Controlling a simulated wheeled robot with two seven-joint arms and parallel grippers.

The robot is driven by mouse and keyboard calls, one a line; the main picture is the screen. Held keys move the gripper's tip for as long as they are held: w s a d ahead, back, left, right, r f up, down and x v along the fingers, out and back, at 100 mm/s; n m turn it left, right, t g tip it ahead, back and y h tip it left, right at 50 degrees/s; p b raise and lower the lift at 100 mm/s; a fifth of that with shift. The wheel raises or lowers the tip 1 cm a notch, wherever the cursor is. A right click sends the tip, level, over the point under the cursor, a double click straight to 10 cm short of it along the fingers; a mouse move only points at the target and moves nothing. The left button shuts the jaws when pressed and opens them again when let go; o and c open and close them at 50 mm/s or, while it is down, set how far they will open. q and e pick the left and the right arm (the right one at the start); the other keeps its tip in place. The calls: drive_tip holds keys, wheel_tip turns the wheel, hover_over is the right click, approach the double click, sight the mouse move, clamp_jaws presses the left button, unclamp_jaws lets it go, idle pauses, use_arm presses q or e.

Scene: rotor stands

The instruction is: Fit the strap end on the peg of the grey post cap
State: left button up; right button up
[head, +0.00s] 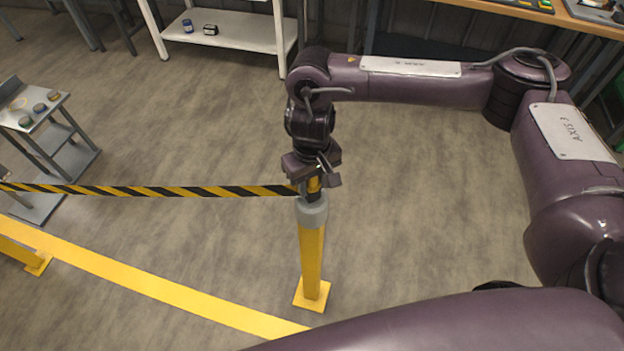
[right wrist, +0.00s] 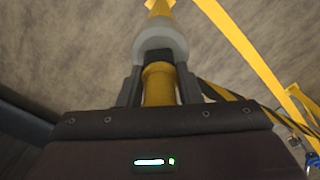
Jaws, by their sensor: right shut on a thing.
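The yellow post (head: 312,265) stands upright on the floor, topped by the grey post cap (head: 312,214). A black-and-yellow striped strap (head: 190,191) runs taut from the left edge to my right gripper (head: 318,182), directly above the cap. In the right wrist view, my right gripper (right wrist: 159,78) is shut on the strap end, whose yellow part (right wrist: 158,88) shows between the fingers. A black part lies beyond it against the grey cap (right wrist: 160,42). The peg is hidden, and I cannot tell whether the strap end is around it. My left gripper is out of view.
A small grey stand with round items (head: 30,108) is at the left. A white shelf (head: 235,30) stands at the back, a wooden-topped bench (head: 560,14) at the upper right. A yellow floor line (head: 150,290) crosses the front left. The floor around the post is clear.

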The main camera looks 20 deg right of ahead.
drive_tip(key=shift+f, duration=0.15)
drive_tip(key=o, duration=1.1)
drive_tip(key=shift+o, duration=0.2)
wheel_tip(320, 180, up, 8)
drive_tip(key=shift+f+p, duration=0.1)
drive_tip(key=shift+p, duration=0.25)
